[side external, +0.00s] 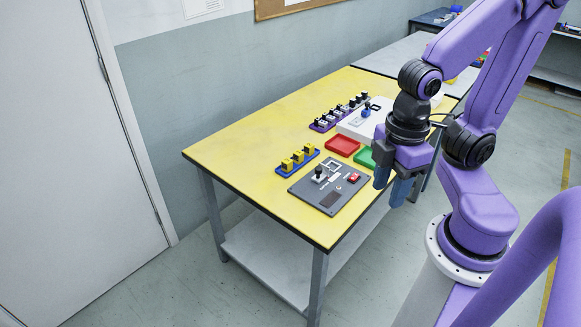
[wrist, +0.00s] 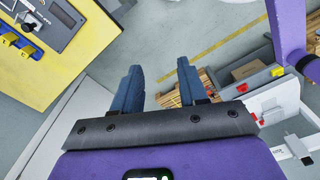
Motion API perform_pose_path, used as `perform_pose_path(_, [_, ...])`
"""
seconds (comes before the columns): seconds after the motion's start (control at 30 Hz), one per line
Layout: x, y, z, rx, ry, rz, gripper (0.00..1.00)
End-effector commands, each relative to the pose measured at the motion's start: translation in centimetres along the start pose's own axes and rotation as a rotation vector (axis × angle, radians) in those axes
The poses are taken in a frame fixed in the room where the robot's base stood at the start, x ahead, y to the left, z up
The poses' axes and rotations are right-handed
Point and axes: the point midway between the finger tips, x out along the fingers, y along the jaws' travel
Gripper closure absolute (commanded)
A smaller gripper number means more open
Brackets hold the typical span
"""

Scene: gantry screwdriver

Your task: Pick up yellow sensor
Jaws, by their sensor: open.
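Several yellow sensors (side external: 298,156) stand in a row on a blue rack (side external: 287,170) on the yellow table, left of centre in the side view. Parts of the yellow sensors (wrist: 10,37) also show at the upper left edge of the wrist view, on the blue rack (wrist: 36,52). My gripper (side external: 396,190) hangs beside the table's right edge, to the right of the rack and well apart from it. In the wrist view my gripper (wrist: 158,75) has its two blue fingers spread apart with nothing between them.
A grey panel (side external: 333,199) with a red button lies beside the rack. A red tray (side external: 342,146), a green tray (side external: 364,157), a purple rack (side external: 322,124) and a white fixture (side external: 353,127) stand farther back. The yellow tabletop's left part (side external: 230,150) is clear.

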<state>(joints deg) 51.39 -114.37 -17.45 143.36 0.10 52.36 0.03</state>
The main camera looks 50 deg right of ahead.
Motion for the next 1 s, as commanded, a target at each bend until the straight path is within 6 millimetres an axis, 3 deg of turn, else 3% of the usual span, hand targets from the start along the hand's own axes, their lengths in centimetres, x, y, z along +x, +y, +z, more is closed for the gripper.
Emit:
perform_pose_path(0.43, [0.0, 0.0, 0.0, 0.0, 0.0, 0.0, 0.57])
perform_pose_path(0.47, [0.0, 0.0, 0.0, 0.0, 0.0, 0.0, 0.51])
perform_pose_path(0.5, [0.0, 0.0, 0.0, 0.0, 0.0, 0.0, 0.38])
perform_pose_path(0.8, [0.0, 0.1, -0.1, 0.0, 0.0, 0.0, 0.38])
perform_pose_path(1.0, [-0.4, 2.0, -2.7, -0.023, -0.004, 0.002, 0.38])
